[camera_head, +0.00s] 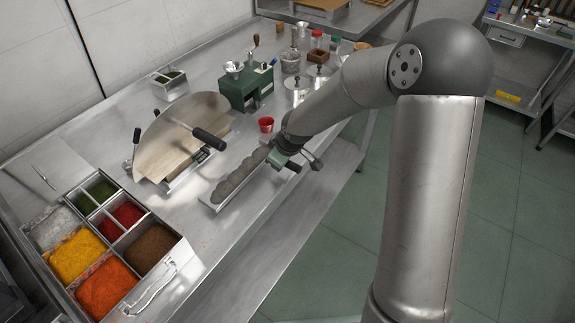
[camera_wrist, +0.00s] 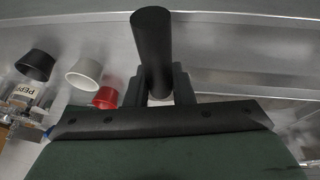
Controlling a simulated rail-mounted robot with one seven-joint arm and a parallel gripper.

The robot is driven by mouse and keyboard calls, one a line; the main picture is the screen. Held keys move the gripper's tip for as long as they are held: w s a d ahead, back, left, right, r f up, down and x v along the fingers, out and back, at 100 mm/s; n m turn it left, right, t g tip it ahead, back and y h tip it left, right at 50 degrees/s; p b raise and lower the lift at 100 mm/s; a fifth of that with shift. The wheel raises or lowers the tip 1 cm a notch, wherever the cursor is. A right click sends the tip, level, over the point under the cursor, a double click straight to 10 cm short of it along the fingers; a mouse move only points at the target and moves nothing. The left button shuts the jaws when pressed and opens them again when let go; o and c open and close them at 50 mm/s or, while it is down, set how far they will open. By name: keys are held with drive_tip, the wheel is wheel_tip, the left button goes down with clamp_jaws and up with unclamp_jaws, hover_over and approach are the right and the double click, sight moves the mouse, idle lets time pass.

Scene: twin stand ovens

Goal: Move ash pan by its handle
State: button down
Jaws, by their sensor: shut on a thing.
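The ash pan (camera_head: 247,191) is a long, narrow metal tray with grey lumpy ash in it. In the head view it lies at the right front edge of the steel counter. My gripper (camera_head: 283,160) is at its far right end, where the arm partly hides the pan's end and handle. In the wrist view a black cylindrical handle (camera_wrist: 153,45) stands between the two fingers of my gripper (camera_wrist: 158,92), which is shut on it. The pan's body is not clear in the wrist view.
A red cup (camera_head: 266,124) stands close behind the pan. A spice tray (camera_head: 150,222) fills the counter's near left. A green grinder (camera_head: 247,88) and several jars stand farther back.

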drive_tip(key=shift+w+a+f+b, duration=0.45)
drive_tip(key=shift+w+a+b, duration=0.1)
drive_tip(key=shift+a, duration=0.2)
drive_tip(key=shift+w+a+f+b, duration=0.5)
drive_tip(key=shift+a+f+b, duration=0.2)
drive_tip(key=shift+b, duration=0.2)
drive_tip(key=shift+w+a+f+b, duration=0.2)
drive_tip(key=shift+w+a+b, duration=0.1)
drive_tip(key=shift+w+a, duration=0.05)
drive_tip(key=shift+f, duration=0.2)
drive_tip(key=c, duration=1.2)
unclamp_jaws()
drive_tip(key=shift+o, duration=0.2)
drive_tip(key=shift+s, duration=0.1)
